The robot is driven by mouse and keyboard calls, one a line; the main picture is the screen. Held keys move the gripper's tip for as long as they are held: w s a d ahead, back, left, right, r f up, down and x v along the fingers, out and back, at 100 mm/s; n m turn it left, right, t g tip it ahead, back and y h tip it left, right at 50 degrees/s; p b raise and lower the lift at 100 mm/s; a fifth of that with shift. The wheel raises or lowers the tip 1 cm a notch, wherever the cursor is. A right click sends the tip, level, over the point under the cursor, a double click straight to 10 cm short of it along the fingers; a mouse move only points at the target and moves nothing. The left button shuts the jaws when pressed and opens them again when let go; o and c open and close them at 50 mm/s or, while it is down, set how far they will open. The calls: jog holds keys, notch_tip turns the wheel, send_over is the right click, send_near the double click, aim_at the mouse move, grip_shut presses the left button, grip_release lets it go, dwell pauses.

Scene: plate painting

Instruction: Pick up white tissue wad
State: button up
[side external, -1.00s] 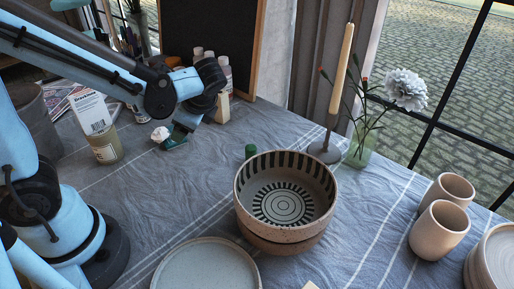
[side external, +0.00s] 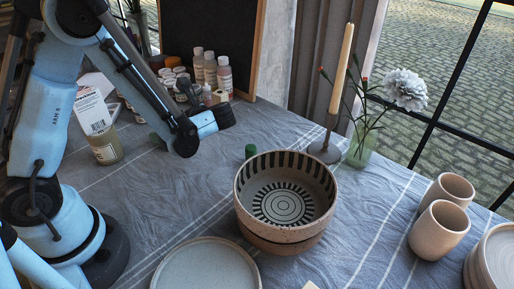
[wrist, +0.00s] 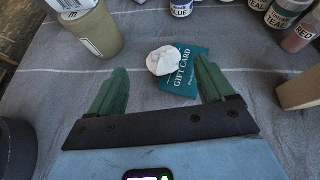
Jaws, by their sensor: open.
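A crumpled white tissue wad (wrist: 163,60) shows in the wrist view, on or against the left part of a teal gift card (wrist: 187,76) on the grey cloth. My gripper (wrist: 161,66) has its two green fingers spread wide. The wad appears ahead of the gap between the fingertips, closer to the middle than either finger, and no finger visibly touches it. The right finger overlaps the card's edge in the picture. In the side view my arm hides the wad and most of the gripper.
A jar (wrist: 98,34) holding a white labelled packet stands left of the wad. Paint bottles (wrist: 283,12) stand at the far right, with a tan block (wrist: 300,90) nearer.

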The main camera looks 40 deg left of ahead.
jog(key=shift+x, duration=2.8)
jog(key=shift+w+f, duration=0.15)
jog(key=shift+w, duration=0.05)
jog(key=shift+d, duration=0.1)
jog(key=c, duration=1.2)
jog(key=shift+c, duration=0.3)
